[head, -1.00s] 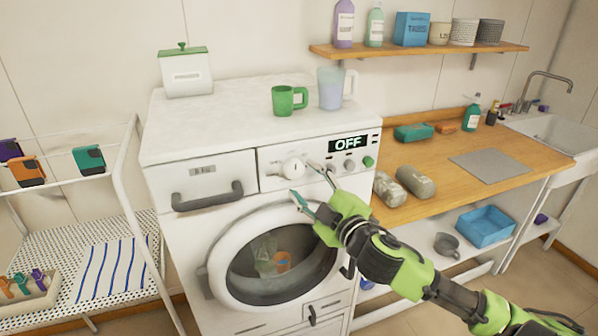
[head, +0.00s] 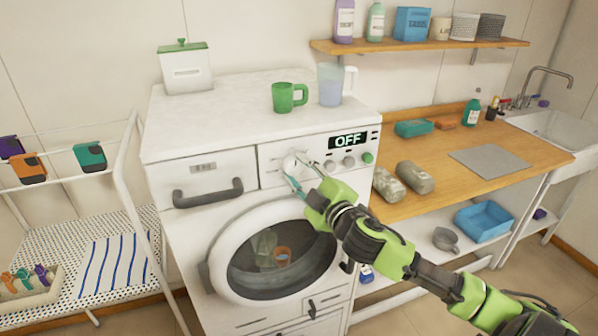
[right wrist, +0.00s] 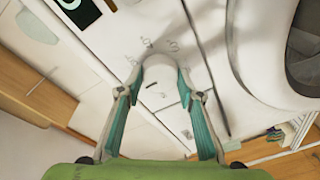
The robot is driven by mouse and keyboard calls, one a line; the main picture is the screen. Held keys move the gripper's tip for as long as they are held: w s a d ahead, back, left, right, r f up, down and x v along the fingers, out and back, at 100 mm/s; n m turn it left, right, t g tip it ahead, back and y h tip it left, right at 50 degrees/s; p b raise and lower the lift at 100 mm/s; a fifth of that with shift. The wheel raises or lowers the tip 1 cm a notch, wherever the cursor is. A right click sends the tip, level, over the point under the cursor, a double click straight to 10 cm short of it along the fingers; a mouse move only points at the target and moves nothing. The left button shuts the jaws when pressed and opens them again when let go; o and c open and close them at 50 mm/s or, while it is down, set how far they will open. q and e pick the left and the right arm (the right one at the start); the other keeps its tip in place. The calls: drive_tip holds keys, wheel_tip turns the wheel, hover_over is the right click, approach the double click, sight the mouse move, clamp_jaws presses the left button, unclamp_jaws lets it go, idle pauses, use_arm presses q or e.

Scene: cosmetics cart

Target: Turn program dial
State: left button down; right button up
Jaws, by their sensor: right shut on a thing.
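The white program dial (head: 293,164) is on the washing machine's (head: 225,228) front panel, left of the display (head: 348,141), which reads OFF. In the right wrist view the dial (right wrist: 158,84) sits between the two teal-padded fingers of my right gripper (right wrist: 158,86). The fingers are shut on its sides. In the head view my right gripper (head: 300,172) reaches up to the dial from below right, its fingertips partly covering it. My left gripper does not show.
The machine's round door (head: 214,262) is below my right gripper. Small knobs and a green button (head: 368,158) sit right of the dial. A green mug (head: 283,98) and a clear jug (head: 331,88) stand on top. A drawer handle (head: 207,195) is to the left.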

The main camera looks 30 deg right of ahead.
drive_tip(key=shift+f+m, duration=0.1)
drive_tip(key=shift+m, duration=0.2)
drive_tip(key=m, duration=0.3)
drive_tip(key=shift+m+b, duration=0.3)
drive_tip(key=shift+b, duration=0.1)
drive_tip(key=m, duration=0.2)
drive_tip(key=shift+m+t, duration=0.3)
drive_tip(key=shift+m, duration=0.1)
drive_tip(key=m, duration=0.3)
drive_tip(key=shift+h, duration=0.4)
drive_tip(key=m+h+p, duration=0.1)
drive_tip(key=m+p, duration=0.1)
drive_tip(key=m, duration=0.3)
drive_tip(key=shift+a, duration=0.1)
drive_tip(key=m+h+p, duration=0.1)
drive_tip(key=m+p, duration=0.1)
drive_tip(key=m, duration=0.4)
drive_tip(key=shift+a+f, duration=0.1)
drive_tip(key=shift+m+p, duration=0.3)
drive_tip(key=shift+m, duration=0.1)
drive_tip(key=o, duration=1.1)
